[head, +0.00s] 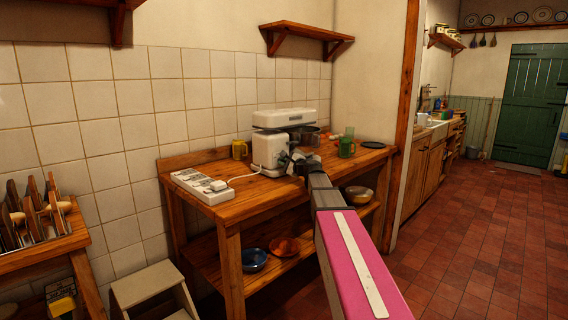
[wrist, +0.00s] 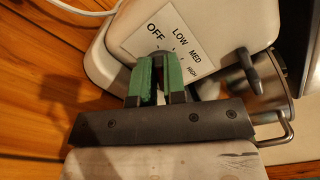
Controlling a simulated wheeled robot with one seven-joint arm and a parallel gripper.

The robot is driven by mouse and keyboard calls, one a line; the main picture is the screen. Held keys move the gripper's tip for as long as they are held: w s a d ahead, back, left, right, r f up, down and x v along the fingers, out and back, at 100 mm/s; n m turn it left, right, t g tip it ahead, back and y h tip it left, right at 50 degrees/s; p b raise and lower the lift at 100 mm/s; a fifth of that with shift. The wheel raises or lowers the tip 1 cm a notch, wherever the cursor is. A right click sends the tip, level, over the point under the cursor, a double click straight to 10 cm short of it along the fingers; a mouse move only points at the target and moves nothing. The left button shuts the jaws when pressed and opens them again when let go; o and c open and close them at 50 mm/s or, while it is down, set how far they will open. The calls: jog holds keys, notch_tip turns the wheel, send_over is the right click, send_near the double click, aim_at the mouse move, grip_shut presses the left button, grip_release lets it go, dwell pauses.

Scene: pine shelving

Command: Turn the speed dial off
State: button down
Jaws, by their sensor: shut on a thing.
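A white stand mixer (head: 270,150) stands on the wooden worktop, its head raised above the base. In the wrist view its white side (wrist: 225,25) fills the top, with a label plate (wrist: 182,42) reading OFF, LOW, MED and HIGH. My gripper (wrist: 156,60) is at the lower edge of this plate, its green-padded fingers shut on the speed dial. The fingers hide most of the dial, so I cannot tell which setting it points to. In the head view my gripper (head: 302,164) is at the mixer's near side.
A metal bowl (wrist: 270,100) and a black lever (wrist: 248,70) are close right of my gripper. A white power strip (head: 203,186) with a cable lies on the worktop (head: 255,190). Floor at right is clear.

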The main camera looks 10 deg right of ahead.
jog(key=c, duration=1.2)
grip_release()
jog(key=shift+s, duration=0.1)
jog(key=v, duration=1)
jog(key=shift+s+d, duration=0.1)
jog(key=shift+s, duration=0.2)
